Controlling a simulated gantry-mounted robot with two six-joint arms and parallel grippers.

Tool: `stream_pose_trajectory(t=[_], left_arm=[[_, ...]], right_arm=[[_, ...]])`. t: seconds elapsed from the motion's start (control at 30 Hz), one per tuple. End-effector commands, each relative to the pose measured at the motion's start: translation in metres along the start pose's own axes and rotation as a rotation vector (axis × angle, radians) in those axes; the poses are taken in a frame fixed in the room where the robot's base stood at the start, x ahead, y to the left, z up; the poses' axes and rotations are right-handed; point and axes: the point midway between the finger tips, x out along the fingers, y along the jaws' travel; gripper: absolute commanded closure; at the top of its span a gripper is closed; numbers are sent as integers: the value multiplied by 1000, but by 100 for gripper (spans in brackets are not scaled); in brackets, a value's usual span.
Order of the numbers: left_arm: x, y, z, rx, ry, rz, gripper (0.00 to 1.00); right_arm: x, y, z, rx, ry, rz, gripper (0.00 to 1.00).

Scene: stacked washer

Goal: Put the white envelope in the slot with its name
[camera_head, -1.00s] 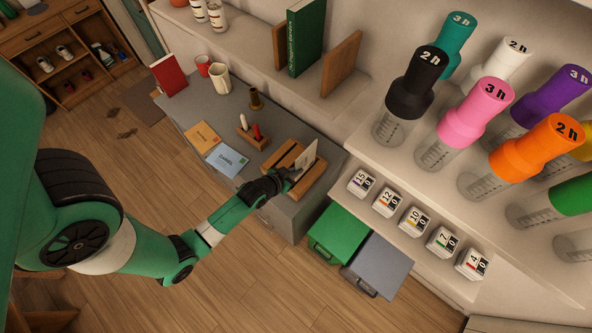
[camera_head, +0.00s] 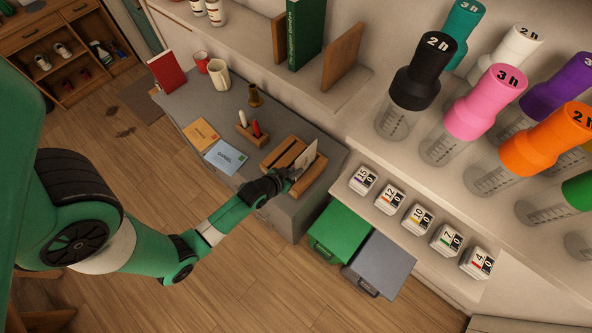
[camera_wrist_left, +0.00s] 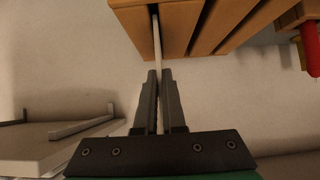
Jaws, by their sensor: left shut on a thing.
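The white envelope (camera_head: 305,158) stands upright at the wooden slotted rack (camera_head: 281,151) on the grey desk. My left gripper (camera_head: 285,177) is shut on its near edge. In the left wrist view the envelope (camera_wrist_left: 156,45) shows edge-on as a thin white strip, running from between the fingers (camera_wrist_left: 160,76) up to a slot at the left end of the rack (camera_wrist_left: 238,22). How deep it sits in the slot I cannot tell. No name on the rack or on this envelope is readable. My right gripper is not in view.
An orange envelope (camera_head: 201,133) and a blue one (camera_head: 226,157) lie flat on the desk (camera_head: 180,108). A small wooden holder (camera_head: 250,137) with a red and a white item stands behind the rack. Green (camera_head: 338,231) and grey (camera_head: 379,263) boxes are at right below.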

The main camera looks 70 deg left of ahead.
Motion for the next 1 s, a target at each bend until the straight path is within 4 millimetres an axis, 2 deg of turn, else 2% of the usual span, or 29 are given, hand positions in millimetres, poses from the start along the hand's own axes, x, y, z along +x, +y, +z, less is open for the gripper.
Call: stream_pose_trajectory(t=[1.0], left_arm=[[16,0,21,0,0,0,100]], right_arm=[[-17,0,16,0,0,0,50]])
